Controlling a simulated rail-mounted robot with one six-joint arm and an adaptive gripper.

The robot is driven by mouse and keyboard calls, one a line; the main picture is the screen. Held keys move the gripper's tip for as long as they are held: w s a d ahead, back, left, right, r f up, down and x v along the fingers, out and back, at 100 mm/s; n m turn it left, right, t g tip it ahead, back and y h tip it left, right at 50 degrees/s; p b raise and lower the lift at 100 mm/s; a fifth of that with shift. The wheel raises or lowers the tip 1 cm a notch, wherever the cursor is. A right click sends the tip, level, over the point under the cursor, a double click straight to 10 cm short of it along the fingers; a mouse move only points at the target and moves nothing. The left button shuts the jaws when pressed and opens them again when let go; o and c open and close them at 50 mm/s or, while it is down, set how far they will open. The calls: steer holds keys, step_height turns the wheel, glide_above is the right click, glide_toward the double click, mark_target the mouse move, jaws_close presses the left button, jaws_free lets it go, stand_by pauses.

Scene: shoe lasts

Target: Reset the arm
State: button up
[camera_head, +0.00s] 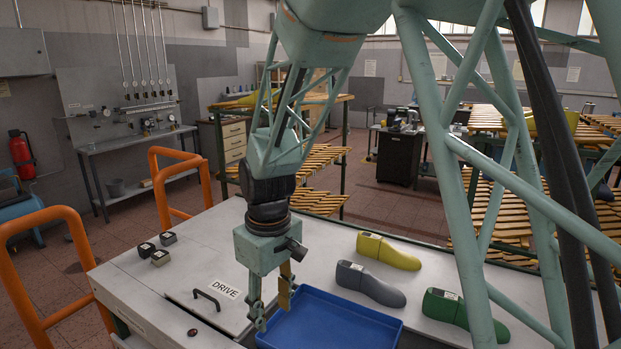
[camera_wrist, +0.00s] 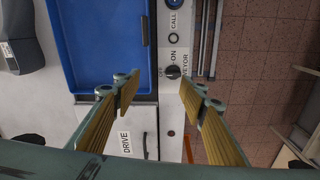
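My gripper (camera_head: 272,310) hangs pointing down over the left edge of the blue tray (camera_head: 335,325) in the head view. Its two fingers are apart with nothing between them. In the wrist view the open fingers (camera_wrist: 161,97) frame a gap above the machine top, with a black knob (camera_wrist: 172,72) beyond it. The visible part of the blue tray (camera_wrist: 105,45) is empty. A yellow shoe last (camera_head: 388,250), a grey one (camera_head: 370,285) and a green one (camera_head: 465,312) lie on the white top to the right of my gripper. The grey last (camera_wrist: 22,42) shows partly in the wrist view.
A panel labelled DRIVE (camera_head: 225,289) with a black handle (camera_head: 207,298) lies left of my gripper. Several small black-topped switches (camera_head: 160,257) stand farther left. Orange rails (camera_head: 40,215) rise beyond the left edge. Wooden slatted racks (camera_head: 490,215) stand behind on the right.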

steer(key=s+d+r+m+t+p, duration=0.1)
steer(key=s+d+r+m, duration=0.3)
steer(key=d+r, duration=0.55)
steer(key=s+d+r+m+t, duration=0.2)
steer(key=s+d+r+m, duration=0.15)
steer(key=d+r, duration=0.65)
steer(key=s+d+f+m+b, duration=0.1)
steer(key=s+d+b, duration=0.2)
steer(key=s, duration=0.9)
steer(key=s+d+f+m+b, duration=0.1)
steer(key=s+d+b, duration=0.2)
steer(key=s+d, duration=0.4)
steer(key=s, duration=0.5)
steer(key=shift+d+f+m, duration=0.2)
steer(key=shift+m, duration=0.15)
